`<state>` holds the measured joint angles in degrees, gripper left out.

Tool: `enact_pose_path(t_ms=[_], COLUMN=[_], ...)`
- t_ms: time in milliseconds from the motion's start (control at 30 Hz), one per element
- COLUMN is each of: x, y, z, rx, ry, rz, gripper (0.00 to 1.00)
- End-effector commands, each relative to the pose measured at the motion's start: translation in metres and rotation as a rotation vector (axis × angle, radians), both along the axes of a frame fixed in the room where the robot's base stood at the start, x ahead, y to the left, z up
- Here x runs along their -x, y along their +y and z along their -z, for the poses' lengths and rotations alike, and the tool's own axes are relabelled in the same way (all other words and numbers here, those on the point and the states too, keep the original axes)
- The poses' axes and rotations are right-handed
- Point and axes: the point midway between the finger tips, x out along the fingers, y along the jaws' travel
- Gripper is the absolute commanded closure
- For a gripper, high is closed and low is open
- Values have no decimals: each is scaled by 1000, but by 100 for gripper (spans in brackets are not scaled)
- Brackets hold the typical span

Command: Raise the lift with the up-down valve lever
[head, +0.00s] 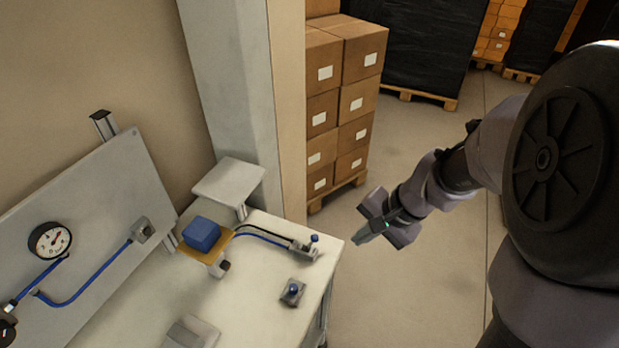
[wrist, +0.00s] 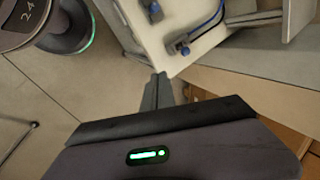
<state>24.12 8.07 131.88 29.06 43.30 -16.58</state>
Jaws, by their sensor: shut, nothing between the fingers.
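The valve (head: 302,248), with a blue-knobbed lever (head: 314,239), sits near the right edge of the bench top, with hoses running into it. The valve also shows in the wrist view (wrist: 180,48). The lift (head: 218,258) has a yellow platform with a blue block (head: 202,234) on it, below a grey shelf (head: 230,182). My gripper (head: 359,239) is shut and empty, right of the valve and beyond the bench edge, apart from the lever. In the wrist view its closed fingertips (wrist: 161,78) show beside the bench edge.
A small device with a blue knob (head: 292,291) stands on the bench (head: 255,315) in front of the valve. A grey panel (head: 95,225) with a gauge (head: 50,240) and blue hoses is at left. Stacked boxes (head: 335,100) stand behind. The floor right of the bench is clear.

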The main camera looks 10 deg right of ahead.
Motion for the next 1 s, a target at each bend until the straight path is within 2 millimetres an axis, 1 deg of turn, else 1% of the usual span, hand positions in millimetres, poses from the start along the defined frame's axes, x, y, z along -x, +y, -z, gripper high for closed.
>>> enact_pose_path(t_ms=[167,267,367,500,733,900,1000], x=[0,-1,-5,-14,-29,-49,-56], y=[1,2,7,16,31,49,54], z=[1,6,21,51,96,87,86], rx=[0,0,-1,-2,-1,2,1], ry=[0,0,3,4,3,-1,0], rz=[-1,-2,-4,-4,-4,-7,-5], gripper=[100,100,100,100,100,100,100])
